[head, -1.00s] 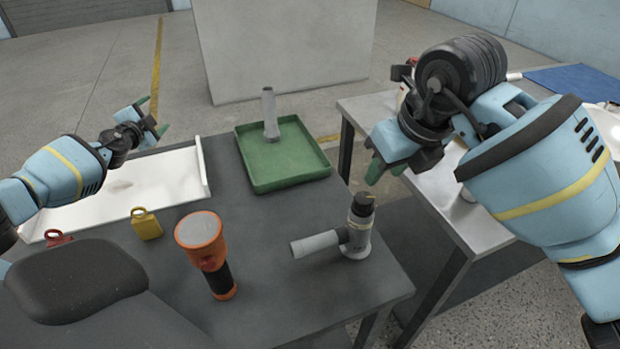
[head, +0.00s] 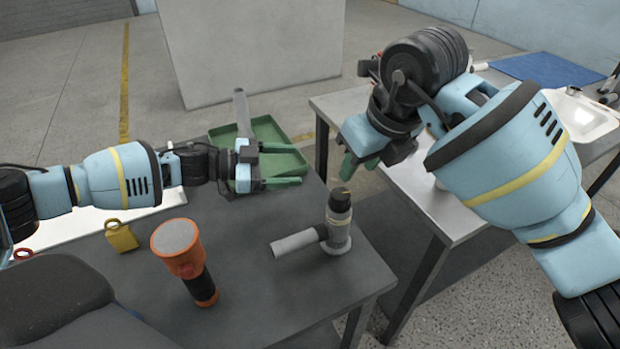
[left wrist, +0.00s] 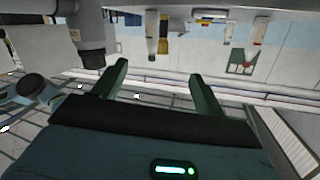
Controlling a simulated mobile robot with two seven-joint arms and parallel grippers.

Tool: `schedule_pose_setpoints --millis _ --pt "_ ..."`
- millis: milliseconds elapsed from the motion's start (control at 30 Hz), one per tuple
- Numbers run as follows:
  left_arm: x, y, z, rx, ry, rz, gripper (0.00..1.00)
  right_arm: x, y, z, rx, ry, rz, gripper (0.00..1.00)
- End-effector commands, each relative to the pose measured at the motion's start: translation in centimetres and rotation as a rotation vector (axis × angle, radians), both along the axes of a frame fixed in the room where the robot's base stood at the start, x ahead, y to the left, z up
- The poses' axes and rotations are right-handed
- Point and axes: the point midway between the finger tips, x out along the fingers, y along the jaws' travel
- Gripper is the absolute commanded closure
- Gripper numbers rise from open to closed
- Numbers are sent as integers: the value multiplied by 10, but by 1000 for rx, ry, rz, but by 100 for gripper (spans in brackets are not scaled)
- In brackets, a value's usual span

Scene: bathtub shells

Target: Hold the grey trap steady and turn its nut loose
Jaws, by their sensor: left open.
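The grey trap (head: 338,226) stands upright on the dark table, its side pipe (head: 298,242) pointing left. A black nut (head: 340,200) is at its top. In the left wrist view the trap (left wrist: 91,30) appears upside down at the upper left, its black end downward. My left gripper (head: 298,166) is open and empty, fingers pointing right, beyond and left of the trap, not touching it. Its two green fingers (left wrist: 160,85) are apart in the left wrist view. My right gripper (head: 360,172) is empty with fingers apart, beyond the trap and slightly right, clear of it.
A green tray (head: 290,165) with a grey pipe (head: 242,112) lies behind my left gripper. A lighter table (head: 440,205) is at right. The tabletop before the trap is clear.

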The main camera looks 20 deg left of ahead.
Motion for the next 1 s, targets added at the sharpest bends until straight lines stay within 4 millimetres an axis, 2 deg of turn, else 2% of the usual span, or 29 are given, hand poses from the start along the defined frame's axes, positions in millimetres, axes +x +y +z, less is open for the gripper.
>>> schedule_pose_setpoints --millis 33,100,200,300,433,667,867,1000 --pt "-9 -20 9 -43 12 -62 28 0 0 0 0 0 0 64" --pt "-22 -43 18 -101 36 -137 28 0 0 0 0 0 0 64" --pt "-38 -65 28 -166 67 -219 28 0 0 0 0 0 0 64" --pt "-49 -78 35 -208 88 -273 28 0 0 0 0 0 0 64" --pt "-56 -86 39 -235 102 -304 28 0 0 0 0 0 0 64" --pt "-57 -87 37 -240 105 -308 28 0 0 0 0 0 0 64" --pt "-57 -87 17 -239 108 -306 28 0 0 0 0 0 0 64" --pt "-57 -87 -7 -239 108 -306 28 0 0 0 0 0 0 64"
